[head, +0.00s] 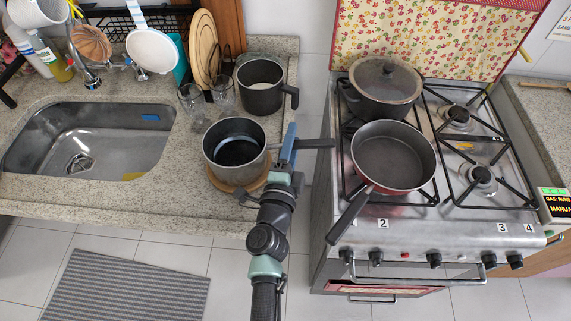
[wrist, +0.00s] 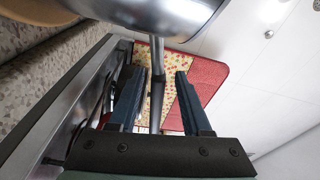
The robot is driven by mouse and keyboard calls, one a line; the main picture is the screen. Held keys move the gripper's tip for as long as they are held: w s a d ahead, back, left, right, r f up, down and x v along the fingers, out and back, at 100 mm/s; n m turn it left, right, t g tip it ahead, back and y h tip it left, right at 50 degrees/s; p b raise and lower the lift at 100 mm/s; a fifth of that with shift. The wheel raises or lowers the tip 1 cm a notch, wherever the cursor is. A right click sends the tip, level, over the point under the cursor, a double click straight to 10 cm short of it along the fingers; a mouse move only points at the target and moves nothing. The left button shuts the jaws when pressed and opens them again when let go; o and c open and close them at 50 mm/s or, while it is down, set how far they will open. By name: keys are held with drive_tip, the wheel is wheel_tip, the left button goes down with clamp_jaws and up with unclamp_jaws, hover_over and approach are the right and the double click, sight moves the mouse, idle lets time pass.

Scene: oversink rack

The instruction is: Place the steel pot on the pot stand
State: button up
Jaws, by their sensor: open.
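The steel pot (head: 222,160) stands upright near the counter's front edge, on or just over the round wooden pot stand (head: 221,186). Its dark handle (head: 318,143) points right, past the counter edge. My gripper (head: 290,138) is at the handle. In the wrist view, my gripper (wrist: 163,80) is open, with the handle (wrist: 157,95) between its fingers. The pot's rounded steel side (wrist: 160,10) fills the top of that view, with part of the wooden stand (wrist: 20,6) at top left. I cannot tell whether either finger touches the handle.
A dark pot (head: 262,99) and glasses (head: 191,100) stand behind the steel pot. The sink (head: 40,150) is to the left. The stove (head: 460,215) on the right bears a frying pan (head: 393,160) and a lidded pot (head: 382,104). A floor gap separates counter and stove.

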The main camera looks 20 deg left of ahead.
drive_tip(key=s, duration=0.3)
drive_tip(key=s+d, duration=0.1)
drive_tip(key=s, duration=0.6)
drive_tip(key=shift+d+f, duration=0.1)
drive_tip(key=shift+d, duration=0.15)
drive_tip(key=w+r+n+t+y, duration=0.25)
drive_tip(key=r+n, duration=0.25)
drive_tip(key=r, duration=1.2)
drive_tip(key=w+r+n+t+y, duration=0.25)
drive_tip(key=r+n, duration=0.35)
drive_tip(key=r, duration=1.1)
drive_tip(key=s+d+r+n+t+h, duration=0.1)
drive_tip(key=s+d+r, duration=0.4)
drive_tip(key=r, duration=0.6)
drive_tip(key=s+d+r+n+t+h, duration=0.2)
drive_tip(key=s+d+r+h, duration=0.3)
drive_tip(key=r, duration=0.5)
drive_tip(key=shift+d+r+t+h, duration=0.35)
drive_tip(key=shift+d+t+h, duration=0.35)
drive_tip(key=shift+d, duration=0.4)
